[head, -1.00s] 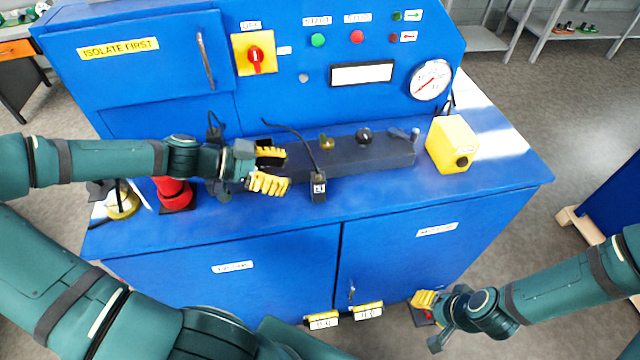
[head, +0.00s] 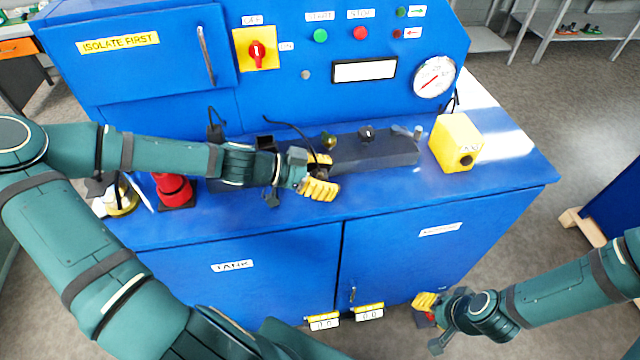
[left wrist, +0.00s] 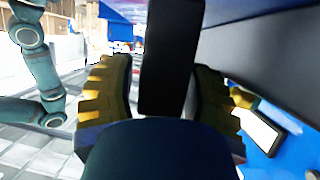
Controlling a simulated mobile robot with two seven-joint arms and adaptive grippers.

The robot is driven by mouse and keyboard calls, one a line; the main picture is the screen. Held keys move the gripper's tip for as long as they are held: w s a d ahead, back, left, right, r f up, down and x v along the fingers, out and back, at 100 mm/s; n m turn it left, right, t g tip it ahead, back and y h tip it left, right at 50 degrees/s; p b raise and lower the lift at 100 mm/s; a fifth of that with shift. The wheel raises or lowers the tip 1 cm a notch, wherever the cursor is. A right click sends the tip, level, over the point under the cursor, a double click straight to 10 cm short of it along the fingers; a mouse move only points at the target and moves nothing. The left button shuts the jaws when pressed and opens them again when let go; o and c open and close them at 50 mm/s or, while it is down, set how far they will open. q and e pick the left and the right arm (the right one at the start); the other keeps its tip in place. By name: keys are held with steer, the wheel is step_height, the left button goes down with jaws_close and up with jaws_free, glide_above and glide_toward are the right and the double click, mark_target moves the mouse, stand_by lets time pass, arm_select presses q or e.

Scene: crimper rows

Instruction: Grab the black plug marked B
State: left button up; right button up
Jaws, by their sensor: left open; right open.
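My left gripper (head: 321,175) is open over the front of the dark block (head: 385,150) on the blue bench. In the left wrist view a black upright body (left wrist: 168,60) stands between the yellow fingers, with a gap on each side. It looks like the black plug on the cable (head: 285,127), which the gripper hides in the head view. No letter B is readable. Another black plug-like piece (head: 215,132) stands behind my left forearm, its marking not visible. My right gripper (head: 428,308) is open and empty, low in front of the cabinet.
A red lamp-like object (head: 172,190) and a brass piece (head: 122,198) are at the left of the bench. A yellow box (head: 455,143) stands at the right. Small knobs sit on the dark block. The bench's front strip is clear.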

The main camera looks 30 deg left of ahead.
arm_select(q)
jaws_close()
